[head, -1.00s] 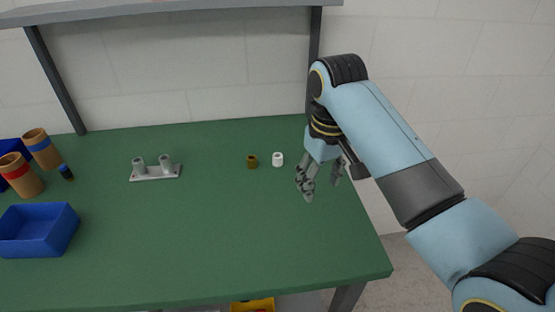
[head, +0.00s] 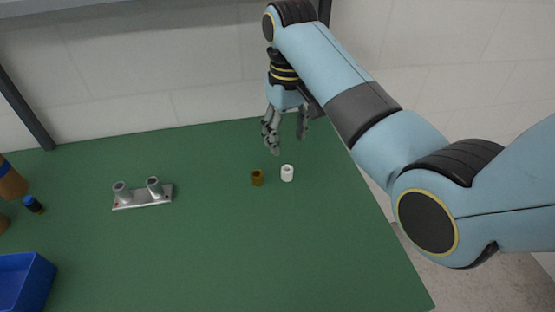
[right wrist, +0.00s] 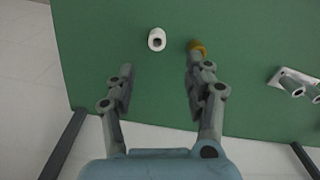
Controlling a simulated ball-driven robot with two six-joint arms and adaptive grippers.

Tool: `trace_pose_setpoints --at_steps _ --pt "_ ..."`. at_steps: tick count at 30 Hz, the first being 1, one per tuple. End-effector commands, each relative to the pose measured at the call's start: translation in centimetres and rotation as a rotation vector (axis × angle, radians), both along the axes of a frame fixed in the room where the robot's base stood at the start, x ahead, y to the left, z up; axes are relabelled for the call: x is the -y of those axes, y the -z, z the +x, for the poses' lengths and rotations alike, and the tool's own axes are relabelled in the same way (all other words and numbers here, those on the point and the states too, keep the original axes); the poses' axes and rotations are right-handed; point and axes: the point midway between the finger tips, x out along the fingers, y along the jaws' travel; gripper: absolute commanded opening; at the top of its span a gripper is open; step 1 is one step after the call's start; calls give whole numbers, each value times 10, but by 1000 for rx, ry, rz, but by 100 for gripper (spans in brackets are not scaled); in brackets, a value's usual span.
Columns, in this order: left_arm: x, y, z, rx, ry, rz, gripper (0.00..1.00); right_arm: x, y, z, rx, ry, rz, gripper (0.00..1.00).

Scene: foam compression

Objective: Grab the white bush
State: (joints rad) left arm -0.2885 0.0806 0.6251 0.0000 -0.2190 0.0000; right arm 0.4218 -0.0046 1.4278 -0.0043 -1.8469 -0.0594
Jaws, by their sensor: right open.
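The white bush (head: 287,173) is a small white hollow cylinder standing on the green table, just right of a brown bush. My right gripper (head: 288,146) is open and empty, above the table and behind the white bush in the head view. In the right wrist view the white bush (right wrist: 157,39) lies beyond the fingertips, between the lines of the two fingers of the gripper (right wrist: 158,68). The brown bush (right wrist: 197,46) shows there just past the right finger's tip. My left gripper is not in view.
The brown bush (head: 257,178) stands close beside the white one. A grey fixture with two posts (head: 143,196) lies further left. The table front is clear.

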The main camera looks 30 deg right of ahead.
Motion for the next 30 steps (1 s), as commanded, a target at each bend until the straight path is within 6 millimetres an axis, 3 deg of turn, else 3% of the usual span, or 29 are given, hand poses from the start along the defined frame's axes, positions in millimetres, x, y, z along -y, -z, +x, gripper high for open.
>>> trace_pose_setpoints --at_steps 7,13,22,30 --pt "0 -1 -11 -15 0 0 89 0 40 -1 -6 0 0 52" --pt "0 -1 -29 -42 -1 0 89 1 57 -1 -4 0 0 52" --pt "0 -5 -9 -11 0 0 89 4 100 1 -4 0 0 52" --pt "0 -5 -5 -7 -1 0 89 4 106 1 -1 0 0 52"
